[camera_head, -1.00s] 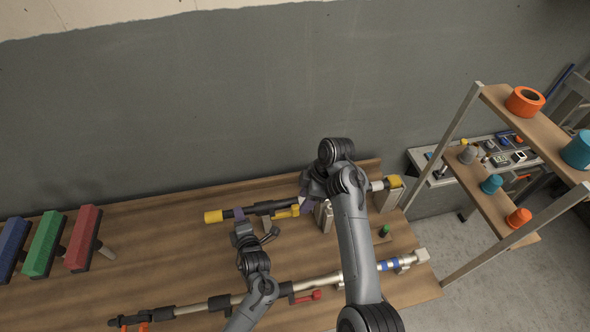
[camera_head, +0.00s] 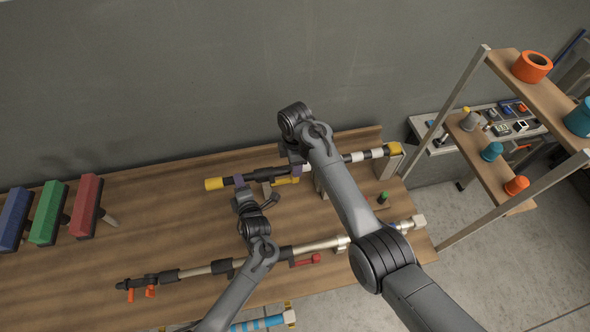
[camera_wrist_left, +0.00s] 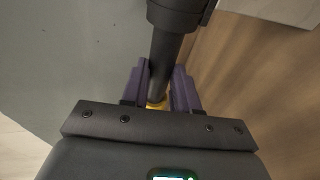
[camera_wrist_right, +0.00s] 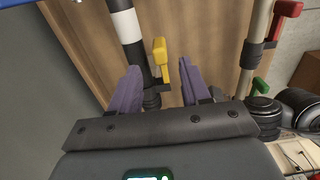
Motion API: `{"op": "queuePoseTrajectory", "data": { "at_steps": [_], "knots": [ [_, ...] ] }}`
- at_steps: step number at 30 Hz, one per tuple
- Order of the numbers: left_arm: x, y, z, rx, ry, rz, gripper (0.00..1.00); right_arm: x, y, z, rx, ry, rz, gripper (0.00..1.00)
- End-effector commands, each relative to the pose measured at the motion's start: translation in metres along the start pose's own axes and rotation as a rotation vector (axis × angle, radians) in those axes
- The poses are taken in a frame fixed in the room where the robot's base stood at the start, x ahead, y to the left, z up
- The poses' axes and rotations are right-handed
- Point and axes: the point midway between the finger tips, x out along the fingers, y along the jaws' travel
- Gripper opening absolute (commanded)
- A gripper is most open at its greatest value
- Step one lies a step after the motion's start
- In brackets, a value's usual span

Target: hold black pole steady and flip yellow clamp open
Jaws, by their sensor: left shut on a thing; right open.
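The black pole (camera_head: 228,181), with a yellow end cap and white bands, lies across the back of the wooden table. My left gripper (camera_head: 240,183) is shut around its dark section near the yellow end; the left wrist view shows the pole (camera_wrist_left: 165,55) between purple fingers (camera_wrist_left: 160,80). The yellow clamp (camera_head: 287,181) is on the pole to the right of that grip. My right gripper (camera_head: 297,164) is open above the pole near the clamp. In the right wrist view, the clamp's yellow lever (camera_wrist_right: 160,55) appears between the open fingers (camera_wrist_right: 160,75); whether they touch is unclear.
A second pole (camera_head: 215,266) with a red clamp (camera_head: 308,260) lies nearer the front. A grey support (camera_head: 388,163) is at the pole's right end. A wooden shelf (camera_head: 490,165) stands right.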

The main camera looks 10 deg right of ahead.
Motion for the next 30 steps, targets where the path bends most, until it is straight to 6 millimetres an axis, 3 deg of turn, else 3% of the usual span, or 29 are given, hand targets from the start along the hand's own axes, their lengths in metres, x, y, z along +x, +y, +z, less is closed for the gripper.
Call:
{"op": "queuePoseTrajectory", "data": {
  "at_steps": [9, 22, 30],
  "knots": [
    [0.000, -0.001, 0.000, 0.001, 0.000, -0.002, 0.00, 0.036, 0.000, 0.000, 0.000, 0.000, 0.000, 0.47],
    [0.000, -0.001, 0.000, 0.001, 0.000, -0.002, 0.00, 0.043, 0.000, 0.000, 0.000, 0.000, 0.001, 0.47],
    [0.000, -0.001, 0.000, 0.001, 0.000, -0.002, 0.00, 0.043, 0.000, 0.000, 0.000, 0.000, 0.001, 0.05]
  ]
}}
